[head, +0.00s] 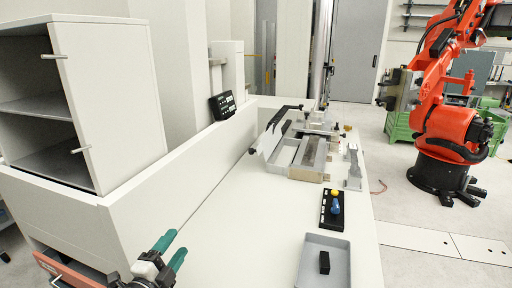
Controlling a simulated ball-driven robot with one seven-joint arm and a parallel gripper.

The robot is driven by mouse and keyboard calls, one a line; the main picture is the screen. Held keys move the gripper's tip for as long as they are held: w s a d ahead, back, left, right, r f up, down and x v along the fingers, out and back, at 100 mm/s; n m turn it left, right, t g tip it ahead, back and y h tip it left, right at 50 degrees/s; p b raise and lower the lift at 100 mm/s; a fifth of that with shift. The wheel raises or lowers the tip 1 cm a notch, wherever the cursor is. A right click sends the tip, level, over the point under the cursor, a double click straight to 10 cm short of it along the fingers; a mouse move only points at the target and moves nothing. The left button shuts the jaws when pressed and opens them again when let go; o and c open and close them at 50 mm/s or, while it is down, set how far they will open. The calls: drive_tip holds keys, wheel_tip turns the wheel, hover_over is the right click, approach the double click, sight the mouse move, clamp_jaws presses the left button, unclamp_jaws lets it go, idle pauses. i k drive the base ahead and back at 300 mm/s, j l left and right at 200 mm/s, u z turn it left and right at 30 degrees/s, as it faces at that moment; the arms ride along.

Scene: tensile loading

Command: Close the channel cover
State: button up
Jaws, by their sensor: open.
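The channel (308,160), a grey metal trough-like fixture, sits toward the far end of the white bench. What looks like its cover (268,141), a pale plate with a black bar along its upper edge, stands raised and tilted along the channel's left side. The channel is open on top. My gripper (174,245), with green fingers, is at the bottom left, near the front of the bench and well apart from the cover. Its fingers are spread and nothing shows between them.
A grey tray (308,243) with a black block (324,262) lies at the front right. Behind it is a black control box (331,212) with yellow and blue knobs. A white cabinet (130,90) stands left. An orange robot arm (440,120) stands beyond the bench. The bench's middle is clear.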

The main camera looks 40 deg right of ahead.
sight(268, 142)
drive_tip(key=i+l, duration=0.2)
drive_tip(key=l, duration=0.2)
drive_tip(key=i+l, duration=0.2)
drive_tip(key=l, duration=0.2)
drive_tip(key=i+l, duration=0.2)
drive_tip(key=l, duration=0.2)
drive_tip(key=i+l, duration=0.2)
drive_tip(key=l, duration=0.2)
drive_tip(key=i+l, duration=0.15)
drive_tip(key=l, duration=0.25)
